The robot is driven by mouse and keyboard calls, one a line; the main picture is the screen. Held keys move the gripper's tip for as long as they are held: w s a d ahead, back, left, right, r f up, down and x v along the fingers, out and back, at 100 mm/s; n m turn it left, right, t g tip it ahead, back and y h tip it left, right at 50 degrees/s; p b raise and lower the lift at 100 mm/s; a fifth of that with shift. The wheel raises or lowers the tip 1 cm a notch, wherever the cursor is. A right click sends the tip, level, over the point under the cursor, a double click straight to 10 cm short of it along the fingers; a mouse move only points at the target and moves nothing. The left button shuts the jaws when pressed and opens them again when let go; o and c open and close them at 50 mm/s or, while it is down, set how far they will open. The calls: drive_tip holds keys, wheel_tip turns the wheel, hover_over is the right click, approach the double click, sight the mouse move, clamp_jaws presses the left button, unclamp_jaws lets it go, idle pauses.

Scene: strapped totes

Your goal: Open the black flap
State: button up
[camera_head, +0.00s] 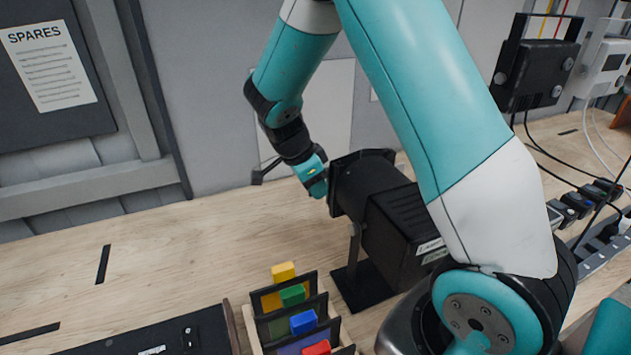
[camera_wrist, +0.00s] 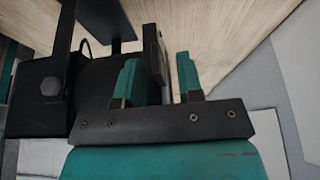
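A black lamp-like housing (camera_head: 400,228) stands on a black base plate on the bench, partly hidden by my arm. A black flap (camera_head: 343,188) is at its left end, upright and seen at a slant. My gripper (camera_head: 318,184) is at the flap's left side in the head view. In the wrist view my gripper (camera_wrist: 158,72) has its two teal fingers apart. The flap's dark edge (camera_wrist: 155,52) shows between them, close to the left finger; I cannot tell whether they touch. The housing (camera_wrist: 95,85) and its bolted bracket are left of the fingers.
A black rack (camera_head: 262,302) with coloured blocks stands in front of the housing. A dark tray (camera_head: 190,335) lies left of it. A black lamp (camera_head: 536,72), cables and a power strip (camera_head: 605,255) are at right. The bench at left is mostly clear.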

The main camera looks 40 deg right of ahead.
drive_tip(key=shift+f, duration=0.2)
drive_tip(key=shift+c, duration=0.5)
clamp_jaws()
drive_tip(key=n+b, duration=0.1)
drive_tip(key=n+t+b, duration=0.1)
drive_tip(key=n, duration=0.1)
drive_tip(key=shift+s, duration=0.4)
drive_tip(key=shift+o, duration=0.5)
unclamp_jaws()
drive_tip(key=shift+r, duration=0.1)
